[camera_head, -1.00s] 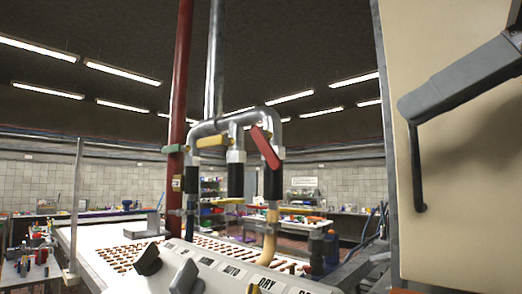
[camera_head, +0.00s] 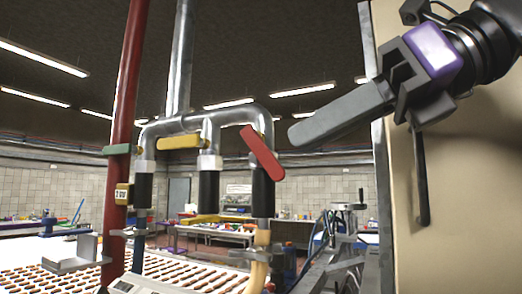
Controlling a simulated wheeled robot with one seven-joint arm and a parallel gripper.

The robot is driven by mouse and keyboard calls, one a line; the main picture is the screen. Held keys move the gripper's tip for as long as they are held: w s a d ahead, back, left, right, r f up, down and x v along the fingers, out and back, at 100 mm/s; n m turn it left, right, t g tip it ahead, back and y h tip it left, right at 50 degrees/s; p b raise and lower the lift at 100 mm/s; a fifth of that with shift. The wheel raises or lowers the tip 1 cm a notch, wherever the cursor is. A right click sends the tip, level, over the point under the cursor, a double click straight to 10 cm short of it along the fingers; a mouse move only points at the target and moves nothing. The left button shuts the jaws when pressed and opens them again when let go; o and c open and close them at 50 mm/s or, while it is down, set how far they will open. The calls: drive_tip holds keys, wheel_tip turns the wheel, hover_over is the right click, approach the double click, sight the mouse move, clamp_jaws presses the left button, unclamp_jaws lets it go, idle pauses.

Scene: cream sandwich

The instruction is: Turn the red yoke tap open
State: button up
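The red yoke tap (camera_head: 262,153) is a flat red lever on the right-hand leg of a branched metal pipe. It slants from upper left down to lower right. My gripper (camera_head: 302,131) reaches in from the upper right, with a purple body and a long grey finger pointing left and slightly down. Its tip appears just right of the red lever, with a visible gap. Only one finger outline shows, side-on, so its opening is hidden. Nothing is visibly held.
A cream panel with a dark handle (camera_head: 421,180) stands at right. Rows of small brown pieces lie on a conveyor (camera_head: 60,245) below.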

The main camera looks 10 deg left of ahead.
sight(271, 152)
drive_tip(key=p+x, duration=0.1)
drive_tip(key=x, duration=0.5)
clamp_jaws()
